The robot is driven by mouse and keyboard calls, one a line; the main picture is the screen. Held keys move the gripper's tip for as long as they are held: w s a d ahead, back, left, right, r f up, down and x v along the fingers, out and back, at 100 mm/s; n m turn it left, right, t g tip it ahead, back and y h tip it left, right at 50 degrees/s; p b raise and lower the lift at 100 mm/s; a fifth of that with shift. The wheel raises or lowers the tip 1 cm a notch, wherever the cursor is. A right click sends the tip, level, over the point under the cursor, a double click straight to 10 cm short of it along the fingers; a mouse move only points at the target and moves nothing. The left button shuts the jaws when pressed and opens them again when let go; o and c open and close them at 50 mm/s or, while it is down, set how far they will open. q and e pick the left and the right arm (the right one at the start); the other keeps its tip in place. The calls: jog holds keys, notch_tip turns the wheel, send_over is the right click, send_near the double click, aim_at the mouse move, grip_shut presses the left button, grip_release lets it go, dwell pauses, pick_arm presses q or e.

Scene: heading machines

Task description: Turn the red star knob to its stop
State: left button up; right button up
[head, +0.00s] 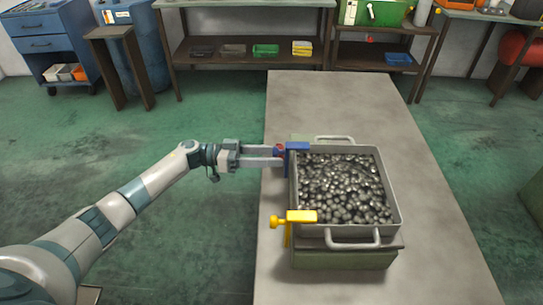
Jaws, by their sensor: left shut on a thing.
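The red star knob (279,151) shows as a small bit of red at the left side of a blue clamp (297,146). The clamp sits on the left rim of a grey metal tray (398,205), near its far left corner. My left gripper (278,156) reaches in from the left and is shut on the knob. The fingers hide most of the knob, so its turn angle cannot be read. My right gripper does not show.
The tray holds many dark round pieces (340,188) and stands on a green base (345,260) on a grey table (330,105). A yellow clamp (298,217) sticks out at the tray's near left corner. The table's far part is clear. Benches (250,52) stand behind.

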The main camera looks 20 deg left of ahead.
pick_arm(q)
jog(key=shift+f+m, duration=0.1)
jog(key=shift+m, duration=0.6)
jog(key=m+b, duration=0.3)
jog(key=m, duration=0.2)
jog(key=shift+w+a, duration=0.1)
jog(key=shift+m, duration=0.4)
jog(key=shift+m+b, duration=0.95)
jog(key=shift+m, duration=0.65)
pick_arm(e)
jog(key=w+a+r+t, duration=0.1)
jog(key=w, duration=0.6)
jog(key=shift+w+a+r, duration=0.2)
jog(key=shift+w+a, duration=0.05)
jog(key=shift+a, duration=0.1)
pick_arm(q)
jog(key=o, duration=1)
